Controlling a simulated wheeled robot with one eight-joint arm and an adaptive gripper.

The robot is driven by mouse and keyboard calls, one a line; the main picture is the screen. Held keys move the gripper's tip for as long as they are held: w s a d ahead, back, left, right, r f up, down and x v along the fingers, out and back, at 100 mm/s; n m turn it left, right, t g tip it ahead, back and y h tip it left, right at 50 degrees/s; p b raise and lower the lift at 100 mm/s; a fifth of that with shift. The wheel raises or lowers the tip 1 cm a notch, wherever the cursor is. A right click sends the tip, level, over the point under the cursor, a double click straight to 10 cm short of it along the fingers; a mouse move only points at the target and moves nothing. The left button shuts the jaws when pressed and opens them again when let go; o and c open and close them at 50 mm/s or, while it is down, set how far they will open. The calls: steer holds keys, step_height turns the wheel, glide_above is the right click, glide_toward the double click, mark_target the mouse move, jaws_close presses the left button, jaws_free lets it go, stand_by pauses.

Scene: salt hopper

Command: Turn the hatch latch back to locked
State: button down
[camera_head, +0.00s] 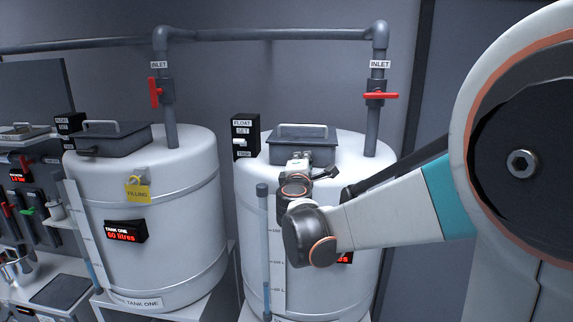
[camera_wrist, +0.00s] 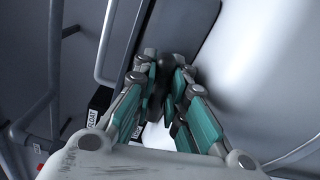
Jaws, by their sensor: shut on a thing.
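The hatch (camera_head: 318,151) is a dark grey box with a pale bar handle on top of the right-hand white tank (camera_head: 375,190). In the wrist view the hatch's dark side (camera_wrist: 185,28) and its handle (camera_wrist: 104,45) are close by. My gripper (camera_head: 298,160) is at the hatch's front edge. In the wrist view my gripper (camera_wrist: 165,73) has its teal-padded fingers close together around a dark piece, the hatch latch (camera_wrist: 156,93). The fingers hide most of the latch, so I cannot tell its exact angle.
Tank one (camera_head: 160,190) stands to the left with its own hatch (camera_head: 115,138) and a yellow tag (camera_head: 138,192). A float box (camera_head: 243,135) stands beside the right tank's hatch. A grey inlet pipe with a red valve handle (camera_head: 381,96) rises at the right.

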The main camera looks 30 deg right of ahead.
steer(key=shift+f+m, duration=0.1)
steer(key=shift+m, duration=0.5)
steer(key=c, duration=1.6)
jaws_free()
steer(key=shift+s, duration=0.1)
